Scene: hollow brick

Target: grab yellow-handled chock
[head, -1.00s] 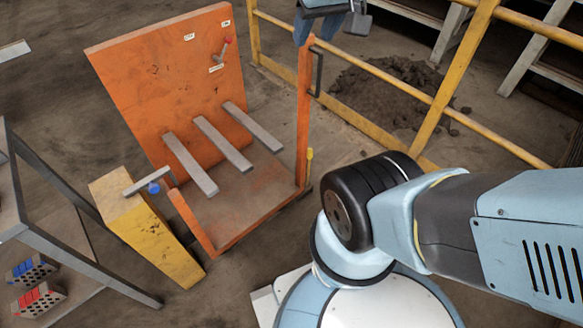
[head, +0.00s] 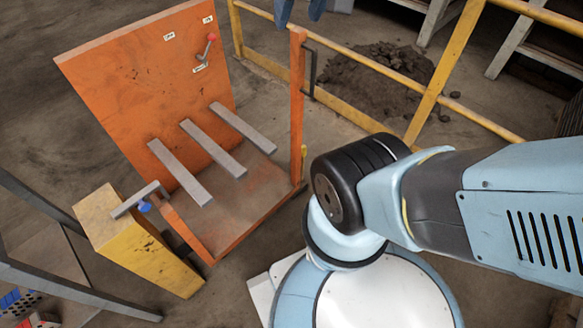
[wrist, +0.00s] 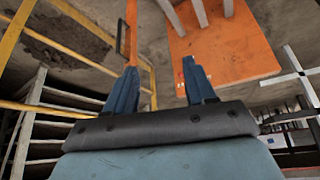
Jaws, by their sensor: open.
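No chock can be made out for certain. A small yellow upright piece (head: 304,152), perhaps a handle, shows beside the foot of the orange post in the head view; what it belongs to is hidden or too small to tell. My gripper (wrist: 160,72) is open and empty in the wrist view, its two blue fingers apart. In the head view only its fingertips (head: 300,10) show at the top edge, high above and apart from the yellow piece.
An orange cart (head: 150,90) with several grey bars stands ahead. A yellow block (head: 140,255) and a grey bar with a blue knob (head: 145,206) are at its left. A yellow railing (head: 370,65) and rubble (head: 385,85) lie behind. Shelf bricks (head: 20,300) are at lower left.

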